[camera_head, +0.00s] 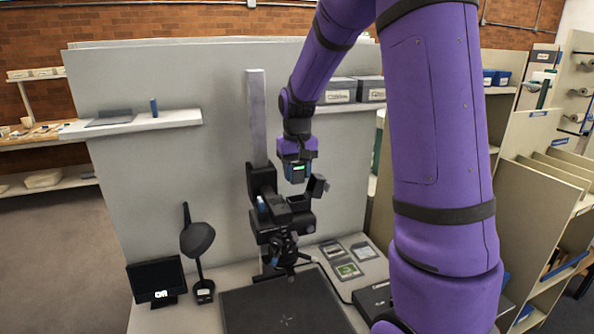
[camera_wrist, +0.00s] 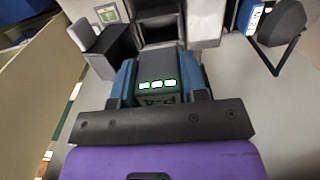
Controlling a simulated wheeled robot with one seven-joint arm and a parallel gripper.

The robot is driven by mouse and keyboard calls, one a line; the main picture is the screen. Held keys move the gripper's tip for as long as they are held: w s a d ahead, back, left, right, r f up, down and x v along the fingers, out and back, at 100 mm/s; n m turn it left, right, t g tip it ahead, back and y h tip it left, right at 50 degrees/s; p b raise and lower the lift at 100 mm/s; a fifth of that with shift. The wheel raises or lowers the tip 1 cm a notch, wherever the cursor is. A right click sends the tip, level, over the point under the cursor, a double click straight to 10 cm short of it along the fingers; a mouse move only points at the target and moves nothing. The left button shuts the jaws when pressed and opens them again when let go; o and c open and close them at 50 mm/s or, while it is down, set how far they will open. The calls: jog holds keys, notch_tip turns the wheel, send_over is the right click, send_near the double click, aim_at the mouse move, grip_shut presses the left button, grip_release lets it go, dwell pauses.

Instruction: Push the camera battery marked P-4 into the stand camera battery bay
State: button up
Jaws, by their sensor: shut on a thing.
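The camera battery (camera_wrist: 158,88) is a dark block with a P-4 mark, upside down in the wrist view, and three lit bars. My gripper (camera_wrist: 158,80) is shut on it, with a blue finger on each side. In the head view my gripper (camera_head: 298,178) points down just above the stand camera (camera_head: 272,215), which is black and mounted on a grey column. An open dark box-like part (camera_head: 299,203), which looks like the battery bay, lies below the gripper, with a raised flap (camera_head: 318,186) beside it. Whether the battery touches the bay is hidden.
A small screen reading "Off" (camera_head: 157,281) and a dark lamp (camera_head: 197,238) stand to the left. A dark board (camera_head: 285,307) lies below the camera. Several flat cards (camera_head: 347,270) lie to its right. A wall shelf (camera_head: 165,120) holds a small blue item (camera_head: 153,107).

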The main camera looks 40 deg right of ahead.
aim_at(297, 182)
jog(key=shift+f, duration=2.3)
jog(key=shift+f, duration=0.55)
